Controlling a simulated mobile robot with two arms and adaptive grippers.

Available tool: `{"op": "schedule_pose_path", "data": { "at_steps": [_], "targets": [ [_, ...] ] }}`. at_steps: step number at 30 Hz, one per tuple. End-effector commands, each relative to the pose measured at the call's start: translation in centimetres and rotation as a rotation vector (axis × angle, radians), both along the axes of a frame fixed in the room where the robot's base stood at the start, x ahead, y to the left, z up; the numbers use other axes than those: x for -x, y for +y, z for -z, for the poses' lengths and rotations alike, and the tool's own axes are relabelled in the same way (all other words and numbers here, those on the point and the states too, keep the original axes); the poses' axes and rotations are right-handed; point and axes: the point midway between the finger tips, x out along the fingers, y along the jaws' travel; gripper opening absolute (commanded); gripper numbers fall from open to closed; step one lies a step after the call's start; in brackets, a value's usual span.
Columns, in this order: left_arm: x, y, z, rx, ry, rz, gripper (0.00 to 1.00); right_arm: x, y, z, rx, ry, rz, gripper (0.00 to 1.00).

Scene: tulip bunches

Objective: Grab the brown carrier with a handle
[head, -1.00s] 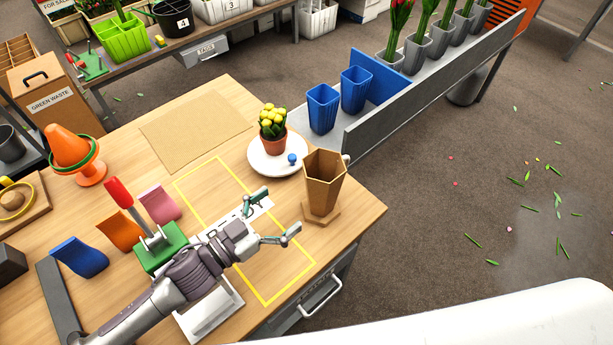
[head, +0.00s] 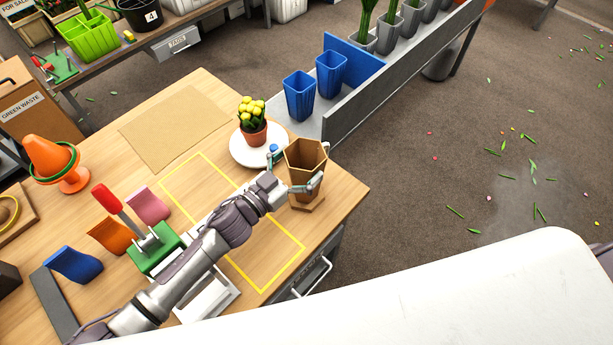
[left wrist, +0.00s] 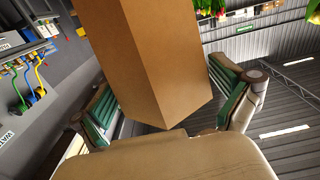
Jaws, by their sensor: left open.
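The brown carrier (head: 305,160) is a tall, open-topped, faceted container standing upright on a small brown base near the table's right corner. A bit of its handle shows at its far right side. My left gripper (head: 297,169) is open, with one finger on each side of the carrier's near side. In the left wrist view the carrier (left wrist: 160,60) fills the space between the two green-padded fingers (left wrist: 168,104). A gap shows by the right finger; contact on the left cannot be told. My right gripper is not in view.
A white plate (head: 243,156) with a potted yellow plant (head: 253,127) stands just behind the carrier. A green block with a red lever (head: 155,247) and coloured holders stand left of my arm. Blue buckets (head: 300,95) are on the shelf beyond.

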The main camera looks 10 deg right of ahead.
Motion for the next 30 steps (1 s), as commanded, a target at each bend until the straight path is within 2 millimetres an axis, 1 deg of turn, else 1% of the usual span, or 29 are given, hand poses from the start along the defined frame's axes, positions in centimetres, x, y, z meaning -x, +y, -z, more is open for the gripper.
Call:
{"op": "schedule_pose_path", "data": {
  "at_steps": [1, 4, 12, 24, 30],
  "targets": [
    [-0.5, -0.7, -0.2, 0.001, 0.000, 0.000, 1.00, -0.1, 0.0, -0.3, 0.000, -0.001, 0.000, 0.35],
    [-1.0, -1.5, -0.1, 0.001, -0.001, 0.000, 1.00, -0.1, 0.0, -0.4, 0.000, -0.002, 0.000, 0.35],
    [-1.1, -1.7, 0.0, 0.000, 0.000, 0.000, 1.00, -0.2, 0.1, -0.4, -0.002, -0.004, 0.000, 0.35],
    [-1.1, -1.6, 0.0, 0.000, 0.000, 0.000, 0.34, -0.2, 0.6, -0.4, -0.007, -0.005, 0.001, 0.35],
    [-1.1, -1.6, 0.0, 0.000, 0.000, 0.000, 0.34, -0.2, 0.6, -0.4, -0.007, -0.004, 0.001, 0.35]
  ]
}}
